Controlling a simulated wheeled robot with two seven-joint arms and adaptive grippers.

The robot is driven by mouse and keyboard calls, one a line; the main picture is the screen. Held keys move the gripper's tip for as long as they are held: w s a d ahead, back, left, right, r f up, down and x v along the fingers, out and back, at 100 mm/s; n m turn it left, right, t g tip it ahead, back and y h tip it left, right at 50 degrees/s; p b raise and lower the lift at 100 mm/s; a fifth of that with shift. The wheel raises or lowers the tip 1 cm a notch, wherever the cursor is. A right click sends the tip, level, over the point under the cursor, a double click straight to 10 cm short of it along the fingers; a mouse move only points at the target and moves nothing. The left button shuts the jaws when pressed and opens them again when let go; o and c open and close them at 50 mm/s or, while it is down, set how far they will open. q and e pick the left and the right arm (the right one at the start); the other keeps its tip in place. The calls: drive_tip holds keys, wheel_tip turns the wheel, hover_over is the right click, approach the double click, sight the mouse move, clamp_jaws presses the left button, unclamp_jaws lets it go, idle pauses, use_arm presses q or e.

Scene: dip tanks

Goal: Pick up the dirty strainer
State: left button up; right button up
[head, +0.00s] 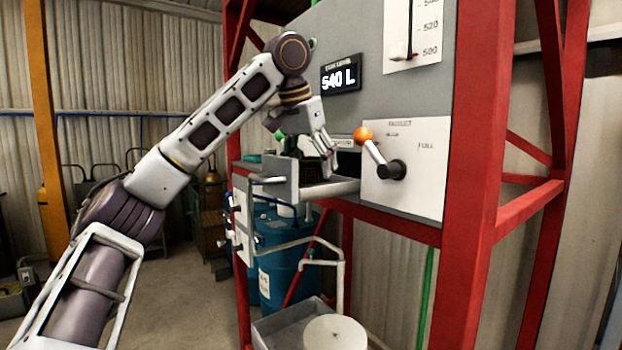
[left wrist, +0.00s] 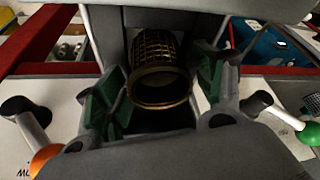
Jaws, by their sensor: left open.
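The dirty strainer (left wrist: 160,62) shows in the left wrist view as a brownish mesh basket with a dark round rim facing the camera. My left gripper (left wrist: 158,100) is open, with one green-padded finger on each side of the strainer. I cannot tell whether either pad touches it. In the head view my left gripper (head: 322,150) points down at the grey tray (head: 328,188) on the front of the tank stand. The gripper and the tray's side wall largely hide the strainer there. My right gripper is not in view.
An orange-knobbed lever (head: 374,150) stands just right of the gripper, and a green-knobbed lever (left wrist: 307,135) is on the other side. The red frame (head: 475,200) rises at the right. A blue drum (head: 285,255) and a grey basin (head: 285,328) are below.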

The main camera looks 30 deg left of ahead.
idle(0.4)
use_arm(q)
drive_tip(key=c, duration=1.1)
drive_tip(key=shift+r, duration=0.25)
drive_tip(key=shift+r, duration=4.75)
